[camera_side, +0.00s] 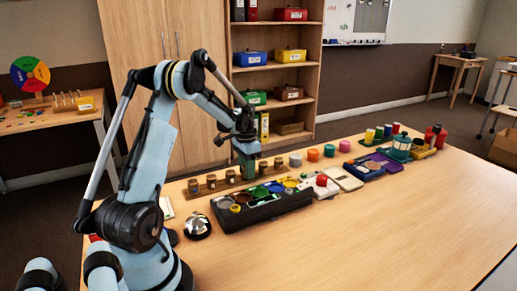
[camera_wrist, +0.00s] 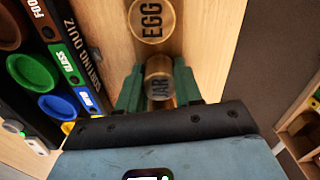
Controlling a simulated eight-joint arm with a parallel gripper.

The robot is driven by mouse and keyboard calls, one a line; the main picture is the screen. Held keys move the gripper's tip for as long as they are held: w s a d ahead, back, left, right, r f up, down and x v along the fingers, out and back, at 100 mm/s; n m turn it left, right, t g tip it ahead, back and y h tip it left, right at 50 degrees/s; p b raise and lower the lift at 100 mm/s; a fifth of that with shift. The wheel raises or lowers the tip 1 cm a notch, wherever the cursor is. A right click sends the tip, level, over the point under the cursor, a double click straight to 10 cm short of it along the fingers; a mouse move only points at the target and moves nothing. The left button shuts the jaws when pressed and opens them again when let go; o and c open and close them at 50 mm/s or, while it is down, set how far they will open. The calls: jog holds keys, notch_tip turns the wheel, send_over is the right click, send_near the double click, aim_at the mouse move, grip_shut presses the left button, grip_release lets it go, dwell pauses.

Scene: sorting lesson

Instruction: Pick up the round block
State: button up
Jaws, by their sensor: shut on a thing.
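My gripper (camera_side: 247,172) is low over the row of small round blocks on a wooden strip (camera_side: 220,186). In the wrist view its two green fingers (camera_wrist: 158,86) are shut on a round brown block marked JAR (camera_wrist: 160,88), one finger on each side. In the side view the fingers hide that block, and I cannot tell whether it is clear of the strip. A round block marked EGG (camera_wrist: 151,18) stands apart, just beyond the fingers. Other round blocks (camera_side: 211,181) stand on both sides of my gripper.
A black sorting tray (camera_side: 240,219) with coloured round wells lies in front of the row; its green well (camera_wrist: 32,72) is left in the wrist view. A silver bell (camera_side: 197,226) stands near my base. Coloured pots and boxes continue right. The front table is clear.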

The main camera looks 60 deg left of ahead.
notch_tip(320, 180, up, 4)
jog(key=shift+f, duration=0.25)
jog(key=w+d+r, duration=0.2)
jog(key=d+r, duration=0.5)
jog(key=d, duration=0.4)
jog(key=shift+w+d, duration=0.2)
jog(key=shift+d, duration=0.05)
jog(key=shift+s, duration=0.1)
send_near(260, 194)
jog(key=shift+f, duration=2.75)
jog(key=shift+f, duration=0.4)
jog(key=shift+r, duration=0.3)
dwell(1.6)
jog(key=shift+r, duration=0.3)
